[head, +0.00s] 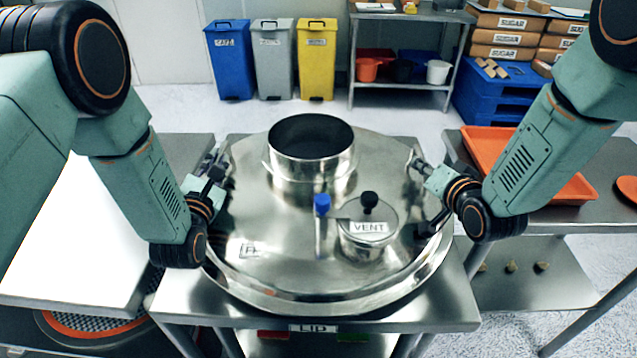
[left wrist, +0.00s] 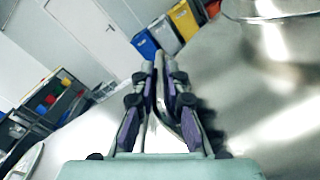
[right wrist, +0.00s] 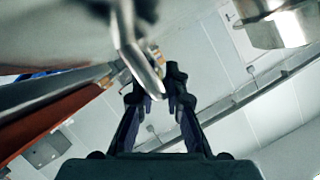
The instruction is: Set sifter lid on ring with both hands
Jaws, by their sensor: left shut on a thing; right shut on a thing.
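The sifter lid (head: 285,220) is a wide, shiny steel disc lying level over a steel stand labelled LID (head: 313,327). I cannot tell whether it touches the stand. It carries an open steel collar, a small pot marked VENT (head: 369,228) and a blue-capped post (head: 322,205). My left gripper (head: 214,168) is shut on the lid's left side; its closed fingers show in the left wrist view (left wrist: 160,65). My right gripper (head: 418,168) is shut on the lid's right side, where a bent metal handle (right wrist: 137,55) reaches the fingers in the right wrist view.
An orange-rimmed round part with mesh (head: 95,322) shows low at left, beneath a white-topped table (head: 75,225). At right, an orange tray (head: 487,150) rests on a steel table. Bins (head: 275,60) and a shelf (head: 410,85) stand behind, across open floor.

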